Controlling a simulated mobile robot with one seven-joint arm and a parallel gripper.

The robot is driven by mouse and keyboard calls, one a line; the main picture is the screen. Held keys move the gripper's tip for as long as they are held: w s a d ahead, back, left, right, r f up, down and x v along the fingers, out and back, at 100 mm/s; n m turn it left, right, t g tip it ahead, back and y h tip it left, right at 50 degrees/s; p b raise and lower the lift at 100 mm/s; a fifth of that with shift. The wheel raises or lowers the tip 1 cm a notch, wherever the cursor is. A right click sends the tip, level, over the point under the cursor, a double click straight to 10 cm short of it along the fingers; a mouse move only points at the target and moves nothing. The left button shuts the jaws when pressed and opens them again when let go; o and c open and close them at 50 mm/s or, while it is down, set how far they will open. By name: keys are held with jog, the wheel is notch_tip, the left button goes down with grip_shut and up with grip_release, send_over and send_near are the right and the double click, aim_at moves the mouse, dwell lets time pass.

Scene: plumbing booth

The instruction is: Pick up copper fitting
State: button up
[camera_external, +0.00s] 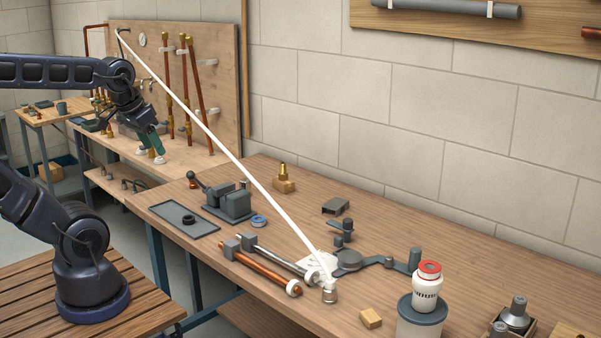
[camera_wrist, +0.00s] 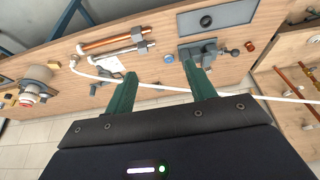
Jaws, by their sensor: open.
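A small brass-coloured fitting (camera_external: 283,171) stands upright on a block on the bench, behind the vise. A copper pipe (camera_external: 260,268) lies near the front edge and also shows in the wrist view (camera_wrist: 112,42). My gripper (camera_external: 152,141) is raised at the left, well away from both. In the wrist view my gripper (camera_wrist: 160,70) is open, with two green fingers apart and nothing between them. I cannot make out the brass-coloured fitting in the wrist view.
A vise (camera_external: 230,203) and dark tray (camera_external: 183,219) stand at the bench's left. A white hose (camera_external: 215,140) runs from the pipe board to the bench front. A white, red-topped bottle (camera_external: 427,287) stands at right. The bench's back right is clear.

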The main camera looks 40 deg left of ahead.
jog(key=w+a+r+n, duration=0.2)
jog(key=w+a+n, duration=0.15)
jog(key=w, duration=0.45)
jog(key=n+g+h, duration=0.3)
jog(key=n, duration=1.8)
send_over(193, 183)
jog(key=a, duration=0.3)
notch_tip(193, 183, down, 26)
jog(key=shift+y, duration=0.3)
jog(key=x, duration=1)
jog(key=shift+s+a+f, duration=0.15)
jog(key=shift+s, duration=0.15)
